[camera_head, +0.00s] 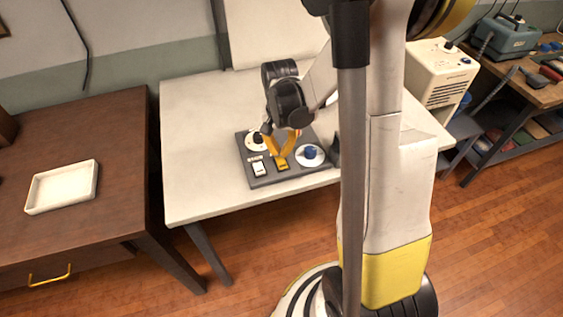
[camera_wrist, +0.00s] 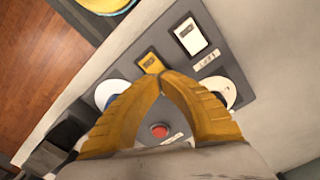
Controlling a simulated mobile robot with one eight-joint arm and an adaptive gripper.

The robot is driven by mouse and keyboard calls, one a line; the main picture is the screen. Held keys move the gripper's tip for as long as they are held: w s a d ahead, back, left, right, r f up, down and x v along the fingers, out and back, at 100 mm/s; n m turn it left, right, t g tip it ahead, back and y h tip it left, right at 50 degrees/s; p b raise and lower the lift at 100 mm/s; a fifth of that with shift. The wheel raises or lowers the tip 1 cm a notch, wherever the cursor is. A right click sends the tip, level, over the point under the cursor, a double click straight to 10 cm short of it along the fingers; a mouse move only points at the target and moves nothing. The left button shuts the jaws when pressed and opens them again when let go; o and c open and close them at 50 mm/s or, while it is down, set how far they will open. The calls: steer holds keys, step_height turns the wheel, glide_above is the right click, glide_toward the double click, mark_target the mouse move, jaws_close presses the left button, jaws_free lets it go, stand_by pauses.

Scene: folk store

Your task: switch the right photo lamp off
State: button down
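A dark grey control panel (camera_head: 262,179) lies on the white table. On its near edge are a white rocker switch (camera_head: 259,168) and, to the right, a yellow one (camera_head: 282,165). In the wrist view the yellow switch (camera_wrist: 151,62) is just beyond my fingertips, and the white switch (camera_wrist: 190,36) is to its right. My gripper (camera_head: 279,154) points down over the panel, its yellow fingers meeting at the tips (camera_wrist: 162,78) with nothing visible between them. I cannot tell whether the tips touch the yellow switch. No lamp is seen, and the labels are unreadable.
The panel also carries a blue knob (camera_head: 310,152), a black knob (camera_head: 258,138) and a red button (camera_wrist: 159,130). A brown desk with a white tray (camera_head: 62,187) stands at left. A cream heater-like box (camera_head: 440,75) stands at right.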

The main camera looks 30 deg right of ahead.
mark_target(280, 158)
steer(key=shift+f+b, duration=1.15)
steer(key=shift+f, duration=0.25)
stand_by(0.4)
steer(key=shift+r, duration=0.1)
steer(key=shift+r+p, duration=2.5)
steer(key=shift+r, duration=0.95)
